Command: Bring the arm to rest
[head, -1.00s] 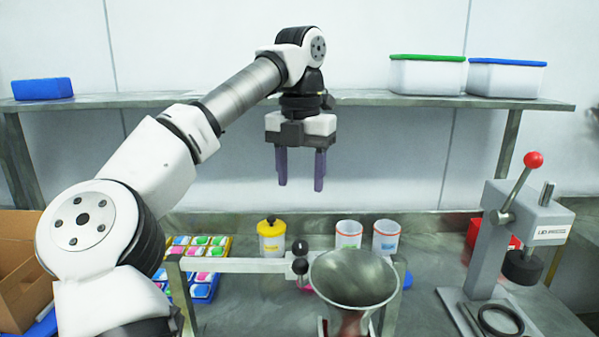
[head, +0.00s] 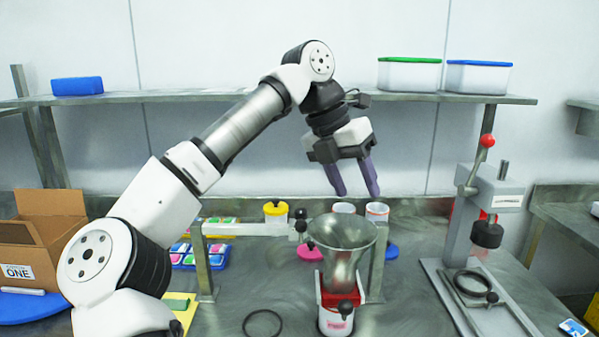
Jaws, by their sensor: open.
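My gripper (head: 355,192) is in the head view, right of the middle, in the air above the workbench (head: 400,300). Its two purple fingers point down, tilted toward the lower right. The fingers are apart and nothing is between them. The fingertips show just above two white cups at the back of the bench. My arm (head: 235,128) reaches up from the lower left and bends down at the wrist. The wrist overlaps the front of the metal shelf (head: 220,97) in the picture.
A metal funnel (head: 343,250) stands over a red and white container (head: 337,318) below my gripper. A lever press (head: 472,215) stands at the right.

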